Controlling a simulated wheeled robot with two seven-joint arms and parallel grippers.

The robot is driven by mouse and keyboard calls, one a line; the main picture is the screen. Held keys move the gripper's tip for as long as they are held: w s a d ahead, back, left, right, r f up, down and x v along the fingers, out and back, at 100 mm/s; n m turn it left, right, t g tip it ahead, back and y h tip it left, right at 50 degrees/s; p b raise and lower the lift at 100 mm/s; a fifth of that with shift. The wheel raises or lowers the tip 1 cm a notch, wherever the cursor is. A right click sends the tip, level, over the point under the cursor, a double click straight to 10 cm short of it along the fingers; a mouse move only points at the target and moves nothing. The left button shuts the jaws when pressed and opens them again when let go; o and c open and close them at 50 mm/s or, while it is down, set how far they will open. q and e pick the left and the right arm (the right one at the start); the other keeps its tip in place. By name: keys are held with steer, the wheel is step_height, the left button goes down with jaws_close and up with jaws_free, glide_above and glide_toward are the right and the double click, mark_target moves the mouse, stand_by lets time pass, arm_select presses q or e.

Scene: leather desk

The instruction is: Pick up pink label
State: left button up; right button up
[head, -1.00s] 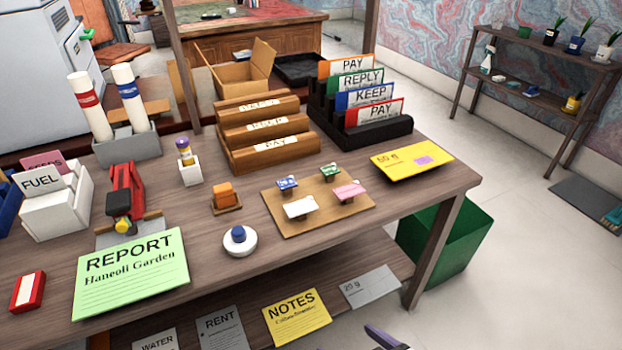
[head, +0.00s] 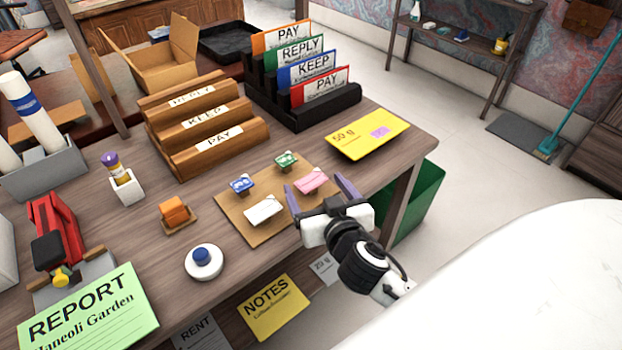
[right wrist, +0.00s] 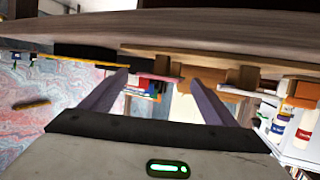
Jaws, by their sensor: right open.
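The pink label (head: 311,180) sits on a small stand near the right corner of a brown board (head: 238,228) on the desk. A white label (head: 263,210), a blue label (head: 242,184) and a green label (head: 286,160) stand on the same board. My right gripper (head: 314,183) is open at the board's right front edge. In the head view its two fingers appear on either side of the pink label, with nothing held. Its fingers also show apart in the right wrist view (right wrist: 160,85), with the board's edge (right wrist: 200,58) above. My left gripper is not in view.
A yellow card (head: 366,134) lies to the right of the board. Behind are a wooden sorter (head: 205,128) and a black rack (head: 330,105) of cards. A round white pot (head: 203,264) and an orange block (head: 174,212) stand to the left.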

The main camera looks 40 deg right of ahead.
mark_target(312, 182)
steer(key=x, duration=0.3)
steer(key=shift+w+f, duration=0.1)
steer(key=shift+w, duration=0.2)
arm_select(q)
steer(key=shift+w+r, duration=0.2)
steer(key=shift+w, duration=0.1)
arm_select(e)
steer(key=shift+c, duration=0.3)
steer(key=c, duration=1)
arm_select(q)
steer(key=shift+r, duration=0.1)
